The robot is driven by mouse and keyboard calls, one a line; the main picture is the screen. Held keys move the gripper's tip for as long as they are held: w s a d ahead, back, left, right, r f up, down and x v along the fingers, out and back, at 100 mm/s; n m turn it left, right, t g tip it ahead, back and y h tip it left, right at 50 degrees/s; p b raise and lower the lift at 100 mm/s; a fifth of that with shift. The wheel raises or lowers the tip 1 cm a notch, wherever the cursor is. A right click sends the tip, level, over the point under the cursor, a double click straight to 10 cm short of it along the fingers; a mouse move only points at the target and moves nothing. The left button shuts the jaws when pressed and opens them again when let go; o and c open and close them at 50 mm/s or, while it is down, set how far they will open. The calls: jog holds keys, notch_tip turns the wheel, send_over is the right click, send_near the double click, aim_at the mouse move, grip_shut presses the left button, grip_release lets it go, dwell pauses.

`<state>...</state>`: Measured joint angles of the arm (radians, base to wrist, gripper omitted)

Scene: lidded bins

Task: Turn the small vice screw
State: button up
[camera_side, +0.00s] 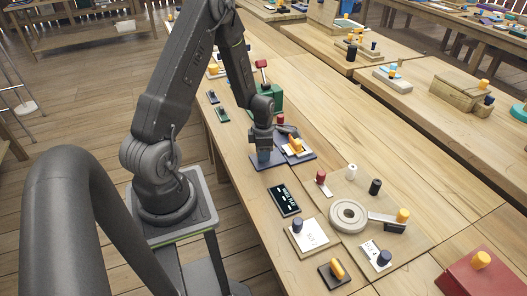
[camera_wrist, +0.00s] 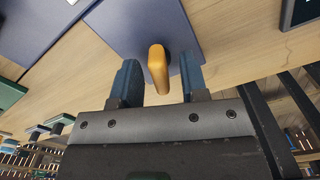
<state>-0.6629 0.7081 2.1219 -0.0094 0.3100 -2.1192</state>
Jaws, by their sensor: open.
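A green block with a red-topped lever (camera_side: 275,99) stands behind my gripper in the side view. It may be the small vice, but I cannot make out a screw. My gripper (camera_side: 264,157) points down over the left part of a dark blue board (camera_side: 257,166). In the wrist view my gripper (camera_wrist: 158,70) is open, with a blue finger on each side of an orange handle (camera_wrist: 158,67). Gaps show between the handle and both fingers. The handle stands against a blue-grey plate (camera_wrist: 120,25). I cannot tell whether it is the orange handle (camera_side: 297,146) in the side view.
Right of my gripper are a black sign (camera_side: 284,200), a grey ring (camera_side: 348,216), a red-knobbed piece (camera_side: 320,178) and a white card board (camera_side: 308,236). Small dark blocks (camera_side: 213,97) lie along the left table edge. Bare wood (camera_side: 330,130) lies beyond the board.

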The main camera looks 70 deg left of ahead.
jog(key=shift+c, duration=0.2)
grip_shut()
jog(key=shift+m, duration=0.3)
jog(key=m, duration=0.3)
jog(key=shift+m, duration=0.4)
jog(key=m, duration=0.9)
jog(key=shift+m, duration=2.2)
